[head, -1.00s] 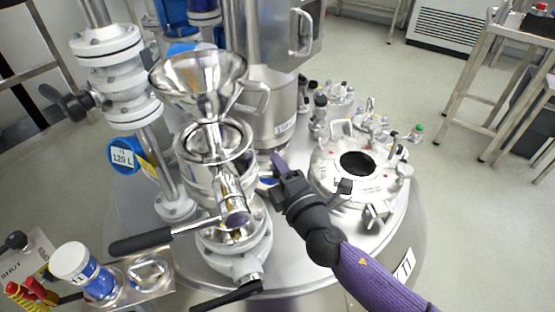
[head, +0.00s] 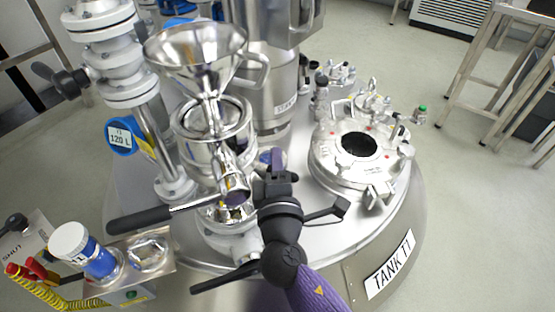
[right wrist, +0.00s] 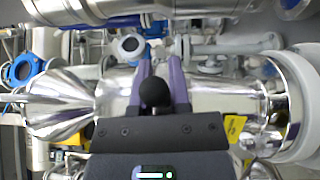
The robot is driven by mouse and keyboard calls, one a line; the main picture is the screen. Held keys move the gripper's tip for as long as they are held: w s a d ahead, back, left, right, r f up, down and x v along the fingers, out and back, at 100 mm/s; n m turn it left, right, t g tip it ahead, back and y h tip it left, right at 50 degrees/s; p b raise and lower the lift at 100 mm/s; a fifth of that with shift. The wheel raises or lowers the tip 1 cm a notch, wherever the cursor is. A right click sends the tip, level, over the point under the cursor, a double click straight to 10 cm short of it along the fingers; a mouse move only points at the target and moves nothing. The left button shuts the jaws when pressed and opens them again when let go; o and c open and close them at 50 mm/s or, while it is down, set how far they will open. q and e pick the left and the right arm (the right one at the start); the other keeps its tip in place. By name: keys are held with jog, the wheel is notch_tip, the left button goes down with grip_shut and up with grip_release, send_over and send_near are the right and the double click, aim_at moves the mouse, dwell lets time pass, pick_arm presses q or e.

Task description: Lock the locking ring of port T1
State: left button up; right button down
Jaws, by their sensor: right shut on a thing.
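The steel funnel (head: 195,62) stands in a polished port assembly (head: 213,125) on the tank lid; I take this as port T1. My right gripper (head: 277,160) is at the right side of this assembly, low beside its steel body. In the right wrist view its purple fingers (right wrist: 160,82) are closed around a black ball knob (right wrist: 154,93), in front of the shiny cylinder (right wrist: 120,92). The knob seems to belong to the locking ring; the ring itself is largely hidden in the head view. My left gripper is not in view.
A long black handle (head: 150,218) sticks out left of the port and a black valve lever (head: 225,277) lies below it. A round hatch (head: 360,146) is close on the right. A tall steel vessel (head: 275,85) stands behind. The lid's front right is clear.

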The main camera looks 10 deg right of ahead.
jog(key=c, duration=0.6)
grip_release()
jog(key=s, duration=0.3)
jog(key=s+a, duration=0.1)
jog(key=s, duration=0.2)
jog(key=s+p, duration=0.1)
jog(key=s, duration=0.2)
jog(key=shift+s+a+f, duration=0.25)
jog(key=shift+s+f, duration=0.1)
jog(key=shift+s, duration=0.05)
